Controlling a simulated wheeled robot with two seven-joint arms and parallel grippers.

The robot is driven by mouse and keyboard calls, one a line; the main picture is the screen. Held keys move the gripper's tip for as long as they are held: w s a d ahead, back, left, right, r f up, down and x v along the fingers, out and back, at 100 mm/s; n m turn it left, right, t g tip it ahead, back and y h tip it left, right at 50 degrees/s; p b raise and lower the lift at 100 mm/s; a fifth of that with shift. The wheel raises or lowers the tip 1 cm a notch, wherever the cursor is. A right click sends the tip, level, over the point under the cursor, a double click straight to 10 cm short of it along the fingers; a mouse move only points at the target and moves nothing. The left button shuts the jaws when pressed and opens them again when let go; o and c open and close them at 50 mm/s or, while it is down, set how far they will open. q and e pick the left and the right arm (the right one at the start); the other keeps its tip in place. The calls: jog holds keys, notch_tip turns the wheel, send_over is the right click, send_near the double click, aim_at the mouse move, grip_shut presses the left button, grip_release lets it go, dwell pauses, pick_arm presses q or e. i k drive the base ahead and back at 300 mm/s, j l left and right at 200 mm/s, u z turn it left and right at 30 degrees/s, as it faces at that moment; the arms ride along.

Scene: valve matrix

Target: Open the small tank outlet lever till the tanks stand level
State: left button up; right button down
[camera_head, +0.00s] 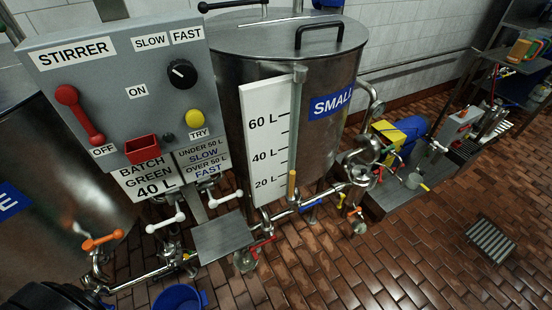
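Below run steel pipes with levers: an orange-handled lever (103,241), white-handled levers (166,222) and (222,199), a red lever (263,244), and a small yellow-orange one (355,211). I cannot tell which is the small tank outlet lever. Another tank (62,175) stands at left.
A grey stirrer panel (120,75) with a red lever, knob and buttons covers the upper left. A sign below reads "BATCH GREEN 40 L". A blue bucket (179,297) stands at the bottom. A yellow-blue pump (400,132) is at right. The brick floor (400,260) has free room.

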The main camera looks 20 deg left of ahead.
aim_at(319, 201)
jog(key=l+z, duration=0.1)
jog(key=l, duration=0.25)
jog(key=i+l+z, duration=0.1)
jog(key=l, duration=0.25)
jog(key=i+l+z, duration=0.1)
jog(key=l, duration=0.25)
jog(key=i+l+z, duration=0.1)
jog(key=l, duration=0.25)
